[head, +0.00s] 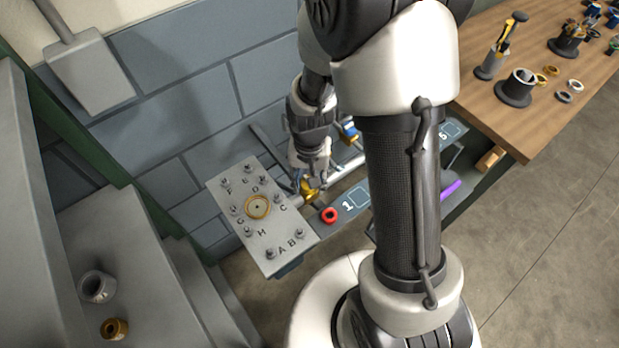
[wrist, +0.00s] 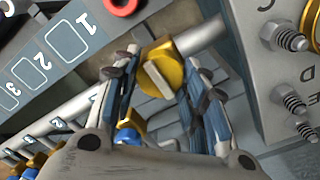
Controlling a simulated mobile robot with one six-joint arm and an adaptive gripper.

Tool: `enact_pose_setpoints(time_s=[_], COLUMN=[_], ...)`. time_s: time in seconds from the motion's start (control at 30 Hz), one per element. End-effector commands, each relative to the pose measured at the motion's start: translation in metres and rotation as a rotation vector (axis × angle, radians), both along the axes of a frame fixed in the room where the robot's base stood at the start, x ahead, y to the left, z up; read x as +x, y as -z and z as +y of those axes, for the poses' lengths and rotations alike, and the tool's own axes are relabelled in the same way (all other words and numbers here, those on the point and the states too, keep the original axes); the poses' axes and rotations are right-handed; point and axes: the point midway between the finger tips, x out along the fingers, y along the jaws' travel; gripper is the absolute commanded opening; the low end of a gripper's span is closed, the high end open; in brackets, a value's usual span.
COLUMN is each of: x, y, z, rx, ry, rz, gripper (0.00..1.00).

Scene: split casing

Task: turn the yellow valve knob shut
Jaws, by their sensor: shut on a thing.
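The yellow valve knob (wrist: 163,66) sits on a grey pipe beside the lettered metal plate. It has a pale raised bar across its face. In the head view the knob (head: 309,190) is small and partly covered by my gripper. My gripper (wrist: 160,82) has one finger on each side of the knob and is shut on it. In the head view my gripper (head: 306,178) reaches down to the knob from above, and its fingertips are hard to make out.
The metal plate (head: 227,188) with several studs and a brass ring stands beside the knob. A red ring (head: 329,215) lies on the numbered panel (head: 355,198). Blue and yellow valves (wrist: 128,134) sit on pipes nearby. A wooden table (head: 480,50) is at the right.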

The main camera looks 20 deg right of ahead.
Motion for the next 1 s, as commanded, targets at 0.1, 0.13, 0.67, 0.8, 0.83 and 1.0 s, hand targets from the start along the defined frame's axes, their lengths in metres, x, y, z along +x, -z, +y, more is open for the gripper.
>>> enact_pose_setpoints(time_s=[0.1, 0.13, 0.67, 0.8, 0.83, 1.0], x=[0.0002, 0.0003, 0.0002, 0.0002, 0.0002, 0.0001], y=[-0.0001, -0.0001, -0.0001, -0.0001, -0.0001, 0.0000], z=[0.0000, 0.0000, 0.0000, 0.0000, -0.0001, 0.0000], rx=[0.000, 0.000, 0.000, 0.000, 0.000, 0.000], ry=[0.024, 0.028, 0.039, 0.038, 0.038, 0.037], rz=[-0.001, -0.001, -0.001, 0.000, 0.000, 0.000], gripper=[0.16, 0.16, 0.44, 0.53, 0.55, 0.61])
